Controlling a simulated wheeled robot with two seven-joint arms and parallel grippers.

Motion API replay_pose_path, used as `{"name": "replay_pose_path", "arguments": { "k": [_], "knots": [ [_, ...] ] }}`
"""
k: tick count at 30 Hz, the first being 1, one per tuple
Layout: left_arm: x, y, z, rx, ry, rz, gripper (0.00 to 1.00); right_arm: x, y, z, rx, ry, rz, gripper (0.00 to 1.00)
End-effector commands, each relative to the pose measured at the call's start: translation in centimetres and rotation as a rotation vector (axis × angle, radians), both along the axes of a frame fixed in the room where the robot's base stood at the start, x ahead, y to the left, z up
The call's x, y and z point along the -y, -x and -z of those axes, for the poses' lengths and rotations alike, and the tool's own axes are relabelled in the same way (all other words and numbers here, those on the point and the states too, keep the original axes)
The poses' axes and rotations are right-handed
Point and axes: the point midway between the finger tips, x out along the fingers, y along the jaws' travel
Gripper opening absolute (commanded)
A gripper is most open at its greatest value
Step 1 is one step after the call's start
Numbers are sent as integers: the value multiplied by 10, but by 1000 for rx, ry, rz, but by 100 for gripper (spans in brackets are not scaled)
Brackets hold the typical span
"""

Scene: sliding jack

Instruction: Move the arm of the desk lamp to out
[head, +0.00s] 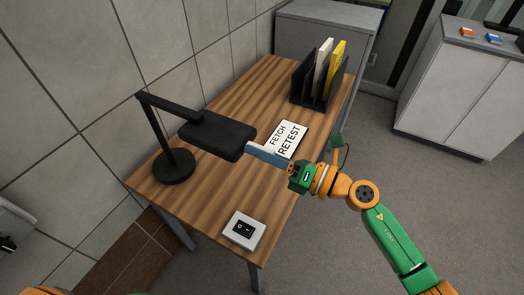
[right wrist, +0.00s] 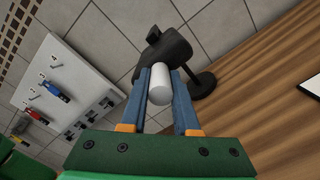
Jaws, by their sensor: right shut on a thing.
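The black desk lamp (head: 174,165) stands on the wooden desk, its round base near the wall. Its arm rises from a post and ends in a wide dark head (head: 220,137) reaching right over the desk. My right gripper (head: 252,147) is at the right end of that head. In the right wrist view, the blue fingers of my right gripper (right wrist: 159,82) are closed on a white cylindrical handle (right wrist: 160,92) at the lamp head's end. The dark lamp head (right wrist: 165,48) and its round base (right wrist: 202,84) show behind it. My left gripper is out of view.
A white switch box (head: 244,231) sits at the desk's near end. A sign (head: 284,139) lies beyond my right gripper. A black file rack (head: 318,78) stands at the far end. The tiled wall runs along the left; open floor lies right.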

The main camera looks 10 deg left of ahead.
Motion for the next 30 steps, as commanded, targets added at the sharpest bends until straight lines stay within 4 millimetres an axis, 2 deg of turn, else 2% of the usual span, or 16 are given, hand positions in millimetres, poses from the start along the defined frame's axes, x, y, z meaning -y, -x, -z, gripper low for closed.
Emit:
{"name": "replay_pose_path", "arguments": {
  "k": [4,5,8,17,25,30],
  "knots": [
    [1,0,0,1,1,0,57,-1,2,3,-4,5,-6,0],
    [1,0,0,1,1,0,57,-1,2,3,-4,5,-6,32],
    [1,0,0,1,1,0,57,-1,1,3,-4,5,-4,59],
    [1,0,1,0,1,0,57,2,1,2,-2,3,-2,59],
    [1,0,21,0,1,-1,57,51,17,7,0,7,-1,59],
    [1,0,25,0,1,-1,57,67,23,3,-1,6,-3,59]
  ]
}}
